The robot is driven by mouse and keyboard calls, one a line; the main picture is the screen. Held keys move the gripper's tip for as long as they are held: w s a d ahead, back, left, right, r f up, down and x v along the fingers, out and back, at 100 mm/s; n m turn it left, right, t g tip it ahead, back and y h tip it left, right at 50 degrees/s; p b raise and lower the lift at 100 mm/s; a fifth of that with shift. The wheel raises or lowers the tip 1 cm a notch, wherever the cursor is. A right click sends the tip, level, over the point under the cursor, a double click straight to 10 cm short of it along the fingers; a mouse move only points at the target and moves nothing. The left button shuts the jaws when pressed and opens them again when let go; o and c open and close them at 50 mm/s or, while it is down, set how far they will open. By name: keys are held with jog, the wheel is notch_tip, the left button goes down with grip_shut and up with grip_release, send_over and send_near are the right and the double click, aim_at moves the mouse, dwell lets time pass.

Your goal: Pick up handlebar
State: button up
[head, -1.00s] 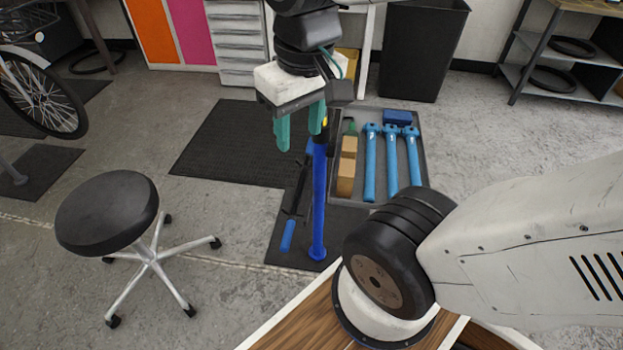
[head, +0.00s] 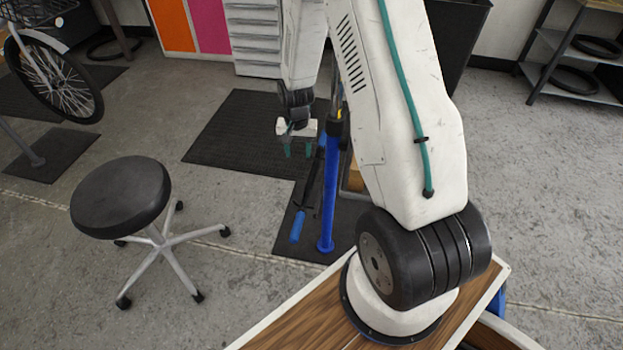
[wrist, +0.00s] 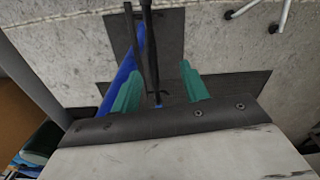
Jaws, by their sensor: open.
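The handlebar, a black bar with a blue grip (head: 297,227), shows in the head view on the dark mat, left of a blue upright post (head: 327,205). Its far part is partly hidden by my arm and the post. My gripper (head: 298,151) is beyond the blue grip, above the floor, with its teal fingers apart and pointing down. In the wrist view my gripper (wrist: 158,82) is open, with a dark bar (wrist: 152,60) showing between the fingers. I cannot tell how far below the fingers it is. The blue post (wrist: 126,65) passes close by the left finger.
A black stool (head: 122,198) with metal legs stands left on open floor. A dark mat (head: 235,135) lies beyond. A bike wheel (head: 60,85) is at upper left, a shelf rack (head: 575,70) at upper right. My arm hides most of the tool tray.

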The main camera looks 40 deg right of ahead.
jog(key=m, duration=0.2)
send_over(307, 191)
jog(key=f, duration=1.2)
jog(key=shift+s+d+f, duration=0.15)
jog(key=shift+d+f, duration=0.05)
jog(key=shift+f, duration=0.15)
jog(key=f, duration=0.7)
jog(key=shift+a+f, duration=0.2)
jog(key=shift+f, duration=0.1)
grip_shut()
